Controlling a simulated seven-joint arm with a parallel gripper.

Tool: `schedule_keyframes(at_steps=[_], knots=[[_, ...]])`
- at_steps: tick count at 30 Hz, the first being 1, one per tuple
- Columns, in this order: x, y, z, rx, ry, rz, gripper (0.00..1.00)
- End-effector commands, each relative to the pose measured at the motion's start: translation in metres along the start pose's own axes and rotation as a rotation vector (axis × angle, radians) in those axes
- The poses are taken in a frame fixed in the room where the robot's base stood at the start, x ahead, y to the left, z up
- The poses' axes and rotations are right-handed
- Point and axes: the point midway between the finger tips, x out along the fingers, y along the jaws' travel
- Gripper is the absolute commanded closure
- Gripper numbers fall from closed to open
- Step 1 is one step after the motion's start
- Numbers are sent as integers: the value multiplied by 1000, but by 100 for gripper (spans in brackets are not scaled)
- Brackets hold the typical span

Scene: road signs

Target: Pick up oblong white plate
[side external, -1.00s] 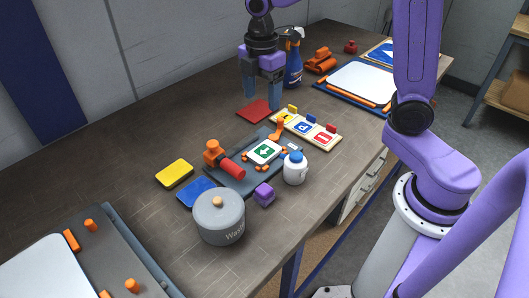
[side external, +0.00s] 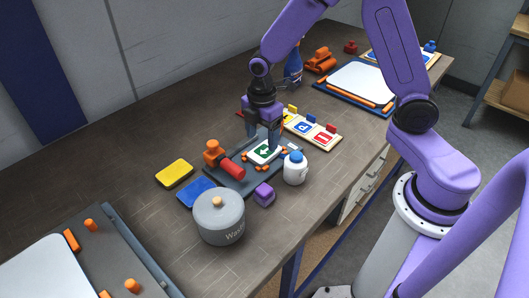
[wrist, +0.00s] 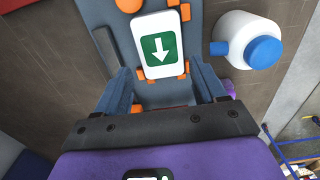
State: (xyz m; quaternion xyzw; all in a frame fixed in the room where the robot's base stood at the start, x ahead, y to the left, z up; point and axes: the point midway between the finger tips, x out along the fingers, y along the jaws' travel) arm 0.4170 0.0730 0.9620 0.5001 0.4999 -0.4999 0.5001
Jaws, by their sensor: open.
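The oblong white plate (side external: 253,155) bears a green square with a white arrow. It lies on a dark blue-grey board (side external: 228,181), between small orange blocks. In the wrist view the plate (wrist: 177,58) is at the top centre, ahead of my fingers. My gripper (side external: 260,138) is open and empty, low over the far side of the board by the plate. In the wrist view my gripper (wrist: 164,90) has its fingers spread, with the plate's near edge roughly between their lines. Whether a finger touches the board cannot be told.
A white bottle with a blue cap (side external: 295,168) stands close to the right of the board. A grey lidded pot (side external: 219,217) and purple cube (side external: 264,194) stand nearer. A sign rack (side external: 318,134) lies behind.

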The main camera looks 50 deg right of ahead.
Motion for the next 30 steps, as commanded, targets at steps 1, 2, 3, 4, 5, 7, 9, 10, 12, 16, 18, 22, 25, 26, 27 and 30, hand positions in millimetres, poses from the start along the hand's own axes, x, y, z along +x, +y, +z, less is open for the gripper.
schedule_keyframes(at_steps=[1, 2, 3, 4, 5, 7, 9, 10, 12, 16, 18, 22, 25, 26, 27, 30], knots=[[6, -1, 1, 1, -1, -3, 30], [10, -2, 2, 0, -2, -5, 30], [16, -2, 2, 0, -2, -4, 30], [20, -2, 3, 0, -2, -5, 30], [25, -2, 4, 1, -2, -5, 30], [33, -2, 3, 0, -2, -4, 30], [40, -2, 3, 0, -2, -3, 30], [42, -2, 3, 0, -2, -3, 30], [45, -2, 3, 0, 0, -1, 30], [47, -2, 3, 0, 0, 0, 30], [47, -2, 3, 0, 0, 0, 30], [47, -2, 3, 0, 0, 0, 49], [46, -2, 3, 0, 0, 0, 67], [46, -2, 3, 0, 0, 0, 67], [46, -2, 3, 0, 0, 0, 67], [46, -2, 3, 0, 0, 0, 67]])
